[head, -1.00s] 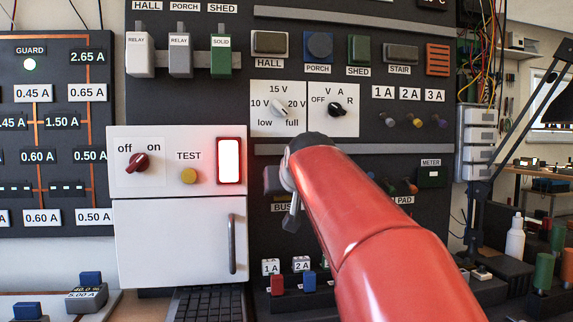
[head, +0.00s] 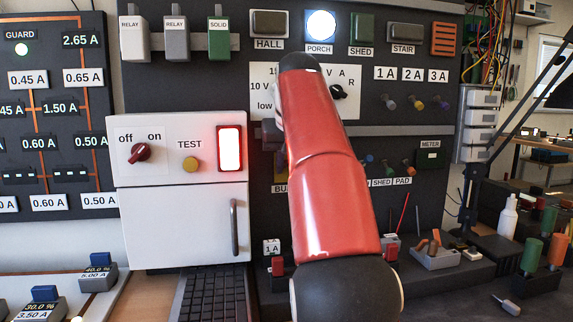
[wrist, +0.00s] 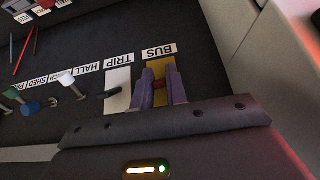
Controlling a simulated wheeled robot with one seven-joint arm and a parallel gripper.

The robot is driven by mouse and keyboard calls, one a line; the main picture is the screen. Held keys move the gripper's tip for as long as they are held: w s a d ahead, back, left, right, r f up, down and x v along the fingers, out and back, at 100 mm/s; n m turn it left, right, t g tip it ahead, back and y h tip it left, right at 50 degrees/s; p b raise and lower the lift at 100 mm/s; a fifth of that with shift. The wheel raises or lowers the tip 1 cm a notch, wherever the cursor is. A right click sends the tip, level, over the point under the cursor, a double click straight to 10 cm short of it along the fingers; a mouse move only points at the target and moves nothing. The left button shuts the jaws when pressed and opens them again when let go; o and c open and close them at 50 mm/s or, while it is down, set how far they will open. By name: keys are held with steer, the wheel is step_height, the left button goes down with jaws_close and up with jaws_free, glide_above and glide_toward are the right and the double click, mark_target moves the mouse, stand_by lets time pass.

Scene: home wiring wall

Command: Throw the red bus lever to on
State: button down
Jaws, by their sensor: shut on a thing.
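The red bus lever (wrist: 160,84) stands on a yellow plate (wrist: 168,72) above the BUS label (wrist: 159,50), seen upside down in the wrist view. Only a small part of the lever shows between my fingers. My gripper (wrist: 161,88) is shut on it, with one purple finger on each side. In the head view my red arm covers the lever and most of the gripper. I cannot tell how far the lever is thrown.
A white TRIP plate (wrist: 117,91) with a dark switch sits close beside the lever. The white test box (head: 180,150) with a lit red-framed lamp stands to the left. The PORCH lamp (head: 320,25) glows white. Trays and small parts stand on the bench at right.

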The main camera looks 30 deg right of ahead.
stand_by(0.4)
steer(key=c, duration=1.4)
jaws_free()
steer(key=shift+r, duration=0.1)
steer(key=shift+v, duration=0.8)
steer(key=s+a+r+b, duration=0.1)
steer(key=s+a+b, duration=0.2)
steer(key=s, duration=0.9)
steer(key=shift+a+b, duration=0.25)
steer(key=shift+b, duration=0.35)
steer(key=shift+s, duration=0.1)
